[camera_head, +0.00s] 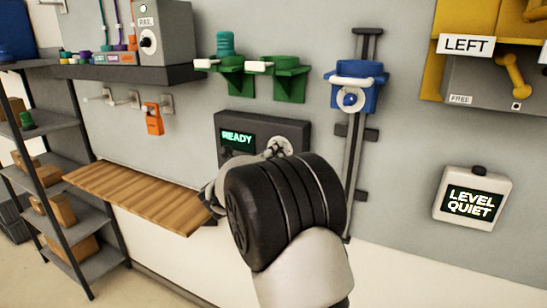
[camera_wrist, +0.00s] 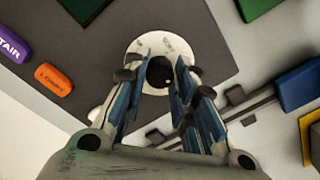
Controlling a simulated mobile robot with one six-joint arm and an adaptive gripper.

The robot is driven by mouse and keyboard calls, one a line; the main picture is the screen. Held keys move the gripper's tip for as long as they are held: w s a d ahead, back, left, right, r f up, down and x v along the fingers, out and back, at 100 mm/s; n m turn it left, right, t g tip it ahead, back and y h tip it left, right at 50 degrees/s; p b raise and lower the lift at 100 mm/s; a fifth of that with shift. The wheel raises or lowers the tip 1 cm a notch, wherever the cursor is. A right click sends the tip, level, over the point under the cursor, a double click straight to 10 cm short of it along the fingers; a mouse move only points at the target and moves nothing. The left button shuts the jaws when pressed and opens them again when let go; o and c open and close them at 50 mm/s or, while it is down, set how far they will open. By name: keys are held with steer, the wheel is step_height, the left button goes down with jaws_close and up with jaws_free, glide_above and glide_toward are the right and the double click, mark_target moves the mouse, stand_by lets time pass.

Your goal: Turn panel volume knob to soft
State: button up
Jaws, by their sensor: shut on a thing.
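The dark grey panel (camera_head: 228,122) is on the wall and has a green READY display (camera_head: 237,139). Its volume knob (camera_wrist: 159,71) is a small dark knob on a round pale dial (camera_wrist: 150,42) in the wrist view. My gripper (camera_wrist: 161,78) is shut on the knob, with a finger on each side of it. In the head view my wrist hides the knob and the lower part of the panel. The dial's markings are too small and blurred to read.
A white box (camera_head: 451,207) at the right reads LEVEL QUIET. A wooden shelf (camera_head: 140,195) juts out at lower left. Green brackets (camera_head: 290,83) are above the panel. A blue holder (camera_head: 357,96) on a vertical rail is to its right.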

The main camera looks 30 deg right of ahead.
steer(key=n, duration=0.4)
steer(key=shift+n, duration=0.4)
steer(key=n+p, duration=0.1)
steer(key=n, duration=0.3)
steer(key=shift+n, duration=0.3)
steer(key=n+p, duration=0.3)
steer(key=n, duration=0.2)
steer(key=shift+n+t, duration=0.3)
steer(key=shift+t, duration=0.1)
steer(key=shift+n+y+p, duration=0.3)
steer(key=shift+n+p, duration=0.75)
steer(key=shift+n, duration=1.05)
steer(key=o, duration=1.1)
steer(key=shift+d, duration=0.1)
steer(key=shift+c, duration=0.2)
steer(key=shift+s, duration=0.1)
